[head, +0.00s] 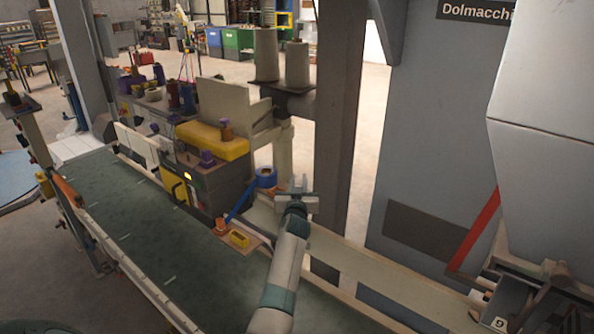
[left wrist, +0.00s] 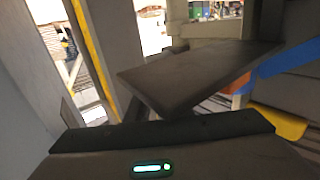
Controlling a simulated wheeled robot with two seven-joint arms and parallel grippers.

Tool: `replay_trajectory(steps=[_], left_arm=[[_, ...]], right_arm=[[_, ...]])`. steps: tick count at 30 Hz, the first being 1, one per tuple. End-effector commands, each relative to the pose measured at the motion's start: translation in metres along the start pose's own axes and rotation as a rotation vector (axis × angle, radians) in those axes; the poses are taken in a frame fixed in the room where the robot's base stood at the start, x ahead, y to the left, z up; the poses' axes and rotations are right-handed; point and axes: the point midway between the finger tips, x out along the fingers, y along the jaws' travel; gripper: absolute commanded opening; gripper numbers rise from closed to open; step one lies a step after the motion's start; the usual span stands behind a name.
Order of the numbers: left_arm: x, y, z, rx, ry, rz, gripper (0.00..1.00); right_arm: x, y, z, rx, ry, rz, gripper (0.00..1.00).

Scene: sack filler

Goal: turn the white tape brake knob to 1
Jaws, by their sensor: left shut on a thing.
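My left gripper (head: 298,185) is at the tape unit, just right of the blue tape roll (head: 266,174). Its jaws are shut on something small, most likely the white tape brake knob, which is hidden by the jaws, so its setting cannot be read. A blue tape strip (head: 239,203) runs down from the roll to an orange roller (head: 221,226). In the left wrist view, a dark flat plate (left wrist: 200,75) fills the middle and blue tape (left wrist: 285,60) shows at the right. My right gripper is not in view.
A green conveyor belt (head: 125,215) runs along the left and front. A yellow block (head: 239,239) sits by the orange roller. A grey post (head: 340,120) stands close behind my gripper, and a cream rail (head: 385,280) runs to its right.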

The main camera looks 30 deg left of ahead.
Motion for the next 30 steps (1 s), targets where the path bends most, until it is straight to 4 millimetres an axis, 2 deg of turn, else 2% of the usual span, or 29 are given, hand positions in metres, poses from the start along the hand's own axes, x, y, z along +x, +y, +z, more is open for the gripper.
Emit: replay_trajectory(steps=[1, 10, 21, 30], left_arm=[[0.0, -0.001, -0.008, 0.007, -0.001, 0.027, 0.0], [0.0, 0.005, -0.006, 0.007, -0.001, 0.204, 0.0], [-0.002, 0.012, -0.002, 0.003, 0.001, 0.362, 0.0], [-0.002, 0.015, -0.001, 0.0, 0.002, 0.392, 0.0]], right_arm=[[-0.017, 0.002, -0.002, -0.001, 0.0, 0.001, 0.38], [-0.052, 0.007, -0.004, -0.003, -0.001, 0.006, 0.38], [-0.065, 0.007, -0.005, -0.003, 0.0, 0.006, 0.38], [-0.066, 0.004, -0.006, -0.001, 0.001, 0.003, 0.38]])
